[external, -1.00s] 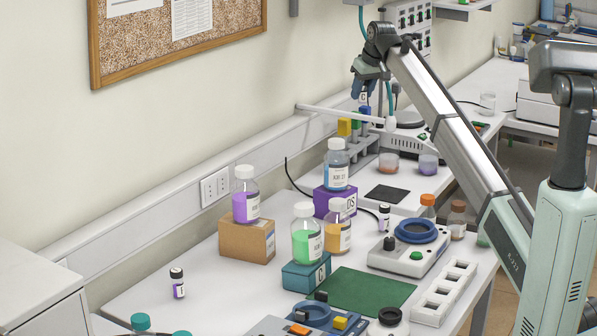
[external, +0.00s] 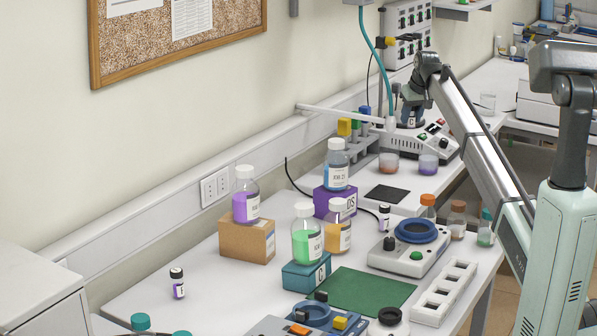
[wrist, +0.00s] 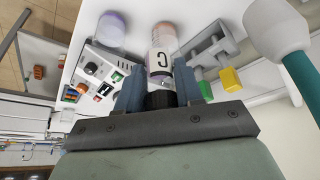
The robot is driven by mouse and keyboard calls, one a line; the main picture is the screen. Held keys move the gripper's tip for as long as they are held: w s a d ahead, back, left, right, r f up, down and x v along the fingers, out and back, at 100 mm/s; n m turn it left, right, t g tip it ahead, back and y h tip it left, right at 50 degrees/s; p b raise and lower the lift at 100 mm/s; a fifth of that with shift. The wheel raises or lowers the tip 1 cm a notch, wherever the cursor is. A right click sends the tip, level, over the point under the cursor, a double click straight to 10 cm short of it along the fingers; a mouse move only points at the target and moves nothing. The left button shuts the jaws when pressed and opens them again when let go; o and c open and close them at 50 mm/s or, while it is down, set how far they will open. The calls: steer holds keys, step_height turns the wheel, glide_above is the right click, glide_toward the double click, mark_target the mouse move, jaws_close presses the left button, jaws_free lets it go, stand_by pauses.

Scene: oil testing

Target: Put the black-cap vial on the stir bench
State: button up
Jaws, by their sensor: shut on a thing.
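My gripper (external: 411,104) is shut on a black-cap vial (wrist: 160,62) with a white label marked C. In the wrist view its black cap lies between the blue fingers of my gripper (wrist: 158,88). In the external view the vial hangs low, below the gripper, over the back of a white control unit (external: 440,146) with knobs and a dark round top. This unit may be the stir bench. Its panel shows in the wrist view (wrist: 92,84). I cannot tell whether the vial touches it. Smaller black-cap vials stand at front left (external: 177,284) and mid-table (external: 384,217).
A rack (external: 362,150) with yellow, green and blue caps stands left of the unit. Two small beakers (external: 389,163) stand in front. A teal tube (external: 376,55) hangs beside the gripper. A blue-ringed device (external: 402,258) and a green mat (external: 360,291) are nearer.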

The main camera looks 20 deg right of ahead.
glide_toward(405, 183)
steer(key=x, duration=0.4)
steer(key=shift+w+f, duration=0.15)
steer(key=shift+f, duration=0.2)
steer(key=shift+f, duration=0.1)
steer(key=o, duration=1)
steer(key=v, duration=1.2)
